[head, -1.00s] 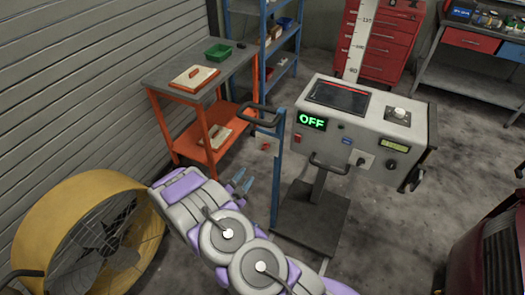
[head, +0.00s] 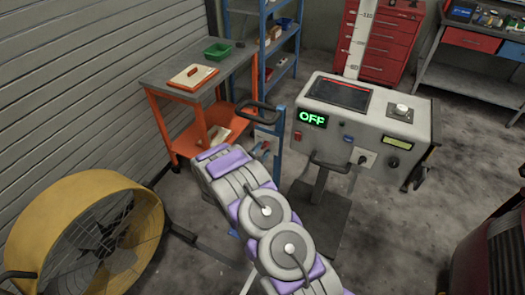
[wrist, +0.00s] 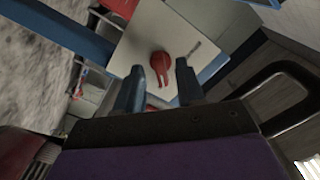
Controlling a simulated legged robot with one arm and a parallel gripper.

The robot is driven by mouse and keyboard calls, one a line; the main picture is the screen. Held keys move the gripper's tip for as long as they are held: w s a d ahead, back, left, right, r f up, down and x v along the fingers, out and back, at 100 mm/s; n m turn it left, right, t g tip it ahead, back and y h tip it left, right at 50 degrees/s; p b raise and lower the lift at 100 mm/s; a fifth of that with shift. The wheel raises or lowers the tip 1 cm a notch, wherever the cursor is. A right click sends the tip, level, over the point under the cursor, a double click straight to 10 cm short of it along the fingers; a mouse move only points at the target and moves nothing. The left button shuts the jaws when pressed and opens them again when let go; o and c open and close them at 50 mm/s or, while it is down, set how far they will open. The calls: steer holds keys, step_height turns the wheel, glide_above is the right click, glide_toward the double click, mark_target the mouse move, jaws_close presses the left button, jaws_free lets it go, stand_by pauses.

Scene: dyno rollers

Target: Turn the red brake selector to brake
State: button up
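The red brake selector (wrist: 161,62) is a round knob with a two-pronged pointer on a pale plate (wrist: 150,32), which is fixed to a blue post (head: 279,142). In the wrist view my gripper (wrist: 156,72) has its two blue fingers apart, one on each side of the knob's pointer. I see no clear contact with it. In the head view my gripper (head: 262,147) is in front of the plate and hides most of the selector.
A grey control console (head: 350,125) with a green OFF display (head: 312,118) stands right of the post. An orange workbench (head: 165,102) is behind on the left. A large yellow fan (head: 60,205) stands at the left front.

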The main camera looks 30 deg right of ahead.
steer(key=shift+w+d, duration=0.4)
steer(key=shift+d, duration=0.1)
steer(key=shift+c, duration=0.2)
jaws_close()
